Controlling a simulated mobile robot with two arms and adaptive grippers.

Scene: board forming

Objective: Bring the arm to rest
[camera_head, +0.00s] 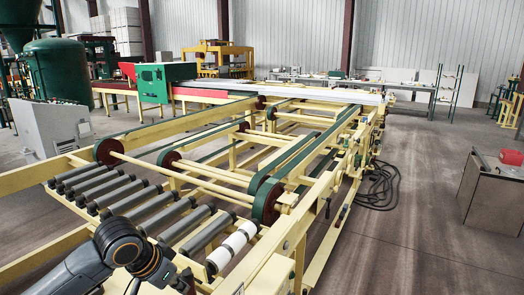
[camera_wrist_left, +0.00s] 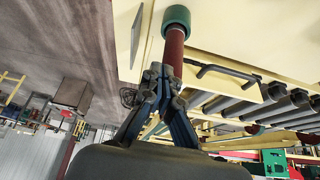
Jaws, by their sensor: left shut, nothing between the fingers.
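My left arm (camera_head: 135,252), dark with orange rings, is at the bottom left of the head view, in front of the conveyor's grey rollers (camera_head: 190,228). Its gripper is hard to make out there. In the left wrist view my left gripper (camera_wrist_left: 163,74) has its blue-grey fingers drawn together at the tips, shut and empty. A dark red rod with a green end (camera_wrist_left: 175,28) shows just beyond the fingertips; I cannot tell the gap between them. My right gripper is in neither view.
A yellow conveyor frame (camera_head: 300,235) with green belts fills the middle. A green machine box (camera_head: 165,80) stands at its back left. A grey cabinet (camera_head: 50,128) is at left, a metal cabinet (camera_head: 492,190) at right. Black cables (camera_head: 378,188) lie on the floor; the right floor is largely clear.

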